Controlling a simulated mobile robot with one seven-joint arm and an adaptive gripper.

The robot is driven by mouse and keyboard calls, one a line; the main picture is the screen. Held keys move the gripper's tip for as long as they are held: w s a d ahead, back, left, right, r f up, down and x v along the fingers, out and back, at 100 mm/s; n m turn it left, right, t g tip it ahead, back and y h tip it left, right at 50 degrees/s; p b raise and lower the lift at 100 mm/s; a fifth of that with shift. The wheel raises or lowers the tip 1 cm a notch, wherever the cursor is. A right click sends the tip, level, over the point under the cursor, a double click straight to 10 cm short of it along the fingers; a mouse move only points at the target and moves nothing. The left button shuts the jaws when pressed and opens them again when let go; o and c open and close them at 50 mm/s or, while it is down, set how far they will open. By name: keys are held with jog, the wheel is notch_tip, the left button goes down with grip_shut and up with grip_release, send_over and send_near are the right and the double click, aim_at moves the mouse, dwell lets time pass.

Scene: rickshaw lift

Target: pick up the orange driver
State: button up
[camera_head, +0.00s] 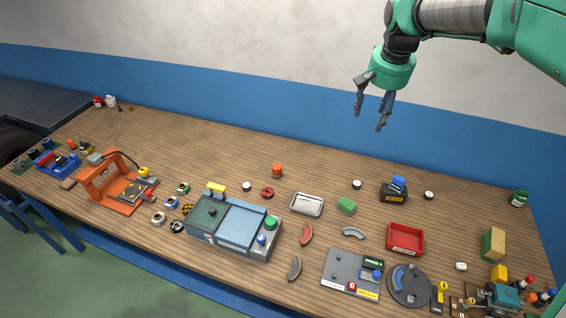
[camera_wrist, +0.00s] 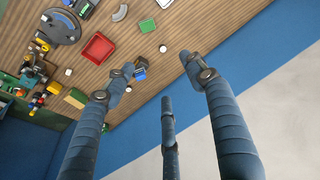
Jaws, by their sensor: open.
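No thing shows clearly as an orange driver. A small upright orange piece (camera_head: 277,170) stands on the table near the middle back in the head view; its shape is too small to tell whether it is the driver. Another small orange piece (camera_head: 73,144) lies at the far left, also too small to identify. My gripper (camera_head: 370,120) hangs open and empty, high above the back edge of the table, to the right of the upright orange piece. In the wrist view its spread fingers (camera_wrist: 158,75) hold nothing, with the table beyond them.
A long wooden table (camera_head: 150,135) carries many small things. An orange frame tool (camera_head: 104,182) stands left, a grey-blue box (camera_head: 225,228) mid-front, a white tray (camera_head: 307,204) centre, and a red tray (camera_head: 405,239) right. The table's back left is mostly clear. A blue and white wall stands behind.

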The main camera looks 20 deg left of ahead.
jog(key=w+a+f, duration=0.6)
jog(key=w+a, duration=0.1)
jog(key=a, duration=0.2)
jog(key=g+p, duration=0.2)
jog(key=g, duration=0.1)
send_over(277, 166)
notch_tip(277, 166, down, 29)
jog(key=shift+r+h, duration=0.2)
jog(key=shift+h, duration=0.2)
jog(key=shift+f, duration=0.15)
jog(key=shift+f, duration=4.15)
jog(key=shift+f, duration=0.1)
jog(key=shift+f, duration=2.55)
